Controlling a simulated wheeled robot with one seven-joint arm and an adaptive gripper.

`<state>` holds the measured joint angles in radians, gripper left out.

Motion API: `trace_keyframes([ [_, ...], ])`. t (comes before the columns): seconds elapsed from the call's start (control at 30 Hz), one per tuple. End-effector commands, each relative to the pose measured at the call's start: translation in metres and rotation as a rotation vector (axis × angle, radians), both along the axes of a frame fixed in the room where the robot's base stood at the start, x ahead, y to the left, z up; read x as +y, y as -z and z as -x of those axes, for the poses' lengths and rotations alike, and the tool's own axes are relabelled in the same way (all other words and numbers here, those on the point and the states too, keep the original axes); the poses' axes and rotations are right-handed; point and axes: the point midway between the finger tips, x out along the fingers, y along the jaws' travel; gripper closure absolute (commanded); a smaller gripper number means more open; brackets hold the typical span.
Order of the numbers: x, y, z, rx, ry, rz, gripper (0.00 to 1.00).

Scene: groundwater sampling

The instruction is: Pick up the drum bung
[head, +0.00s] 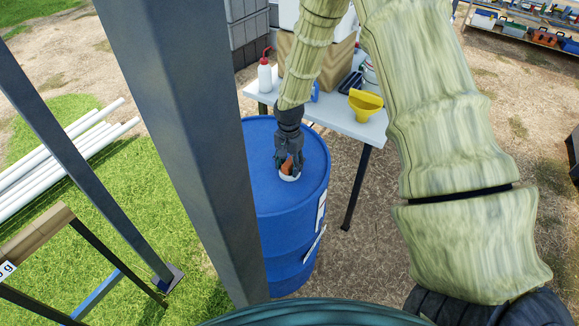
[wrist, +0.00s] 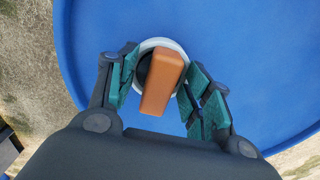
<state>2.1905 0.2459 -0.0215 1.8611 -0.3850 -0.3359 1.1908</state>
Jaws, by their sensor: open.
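The drum bung (wrist: 162,82) shows as an orange-brown block over a round white rim with a dark inside, on top of the blue drum (head: 258,160). In the head view the bung (head: 287,168) is partly hidden by my gripper (head: 289,163). In the wrist view my gripper (wrist: 158,84) is open, with its green-padded fingers on either side of the orange block. A gap shows between the left finger and the block; the right finger is closer to it. I cannot tell whether either finger touches the white rim.
A white table (head: 372,127) behind the drum holds a yellow funnel (head: 366,101) and a white wash bottle (head: 264,76). A grey post (head: 190,130) stands left of the drum. White pipes (head: 65,155) lie on the grass at left. The drum top around the bung is clear.

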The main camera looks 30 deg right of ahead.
Motion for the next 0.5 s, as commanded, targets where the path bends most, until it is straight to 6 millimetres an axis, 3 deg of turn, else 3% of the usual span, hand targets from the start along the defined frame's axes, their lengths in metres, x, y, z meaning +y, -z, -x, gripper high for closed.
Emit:
trace_keyframes([
  [0.03,0.0000,-0.0001,0.0000,0.000,0.000,0.000,0.50],
  [0.3,0.0001,0.0001,0.0004,0.001,0.000,0.001,0.96],
  [0.5,0.0000,0.0003,0.0006,0.001,0.000,0.000,0.96],
])
